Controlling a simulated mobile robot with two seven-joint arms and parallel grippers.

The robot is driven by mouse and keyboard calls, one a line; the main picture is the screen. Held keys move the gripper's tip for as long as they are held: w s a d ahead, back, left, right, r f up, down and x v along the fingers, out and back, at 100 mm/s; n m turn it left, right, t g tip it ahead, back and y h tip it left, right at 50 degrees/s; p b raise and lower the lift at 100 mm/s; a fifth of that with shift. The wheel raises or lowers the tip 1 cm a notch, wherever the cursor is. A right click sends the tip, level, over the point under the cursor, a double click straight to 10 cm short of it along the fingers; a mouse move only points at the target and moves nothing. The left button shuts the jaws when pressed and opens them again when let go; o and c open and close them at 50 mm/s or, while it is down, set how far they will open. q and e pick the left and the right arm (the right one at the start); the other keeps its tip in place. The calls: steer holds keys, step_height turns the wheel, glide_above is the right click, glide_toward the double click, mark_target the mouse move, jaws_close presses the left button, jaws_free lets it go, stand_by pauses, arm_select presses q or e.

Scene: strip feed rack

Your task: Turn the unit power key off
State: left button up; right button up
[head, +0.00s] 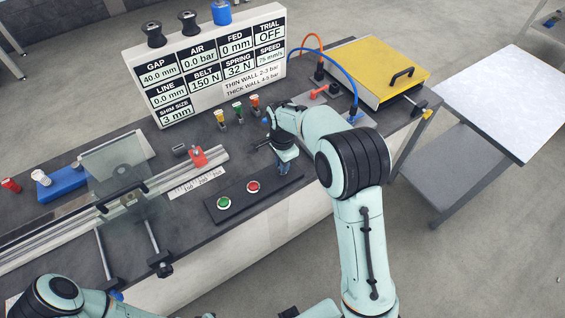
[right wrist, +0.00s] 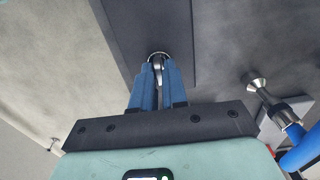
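The unit power key (right wrist: 158,68) is a small silvery piece on a round metal collar, set in the dark button panel (head: 237,203). My right gripper (head: 284,169) points down at the right end of this panel and hides the key in the head view. In the right wrist view its two blue fingers (right wrist: 158,82) stand close on both sides of the key, with only a narrow gap, and look shut on it. Which way the key is turned is hard to tell. My left arm shows at the lower left of the head view, but its gripper is not in view.
A green button (head: 224,203) and a red button (head: 253,187) sit left of my right gripper. A rail with a red block (head: 197,156) lies behind. A sign board (head: 208,65) and a yellow-topped box (head: 376,68) stand farther back.

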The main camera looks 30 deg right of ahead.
steer(key=shift+o, duration=1.2)
arm_select(q)
steer(key=shift+w+r+p, duration=0.7)
steer(key=shift+w+r, duration=0.15)
steer(key=shift+r, duration=0.1)
arm_select(e)
step_height(320, 180, up, 14)
steer(key=shift+f, duration=0.25)
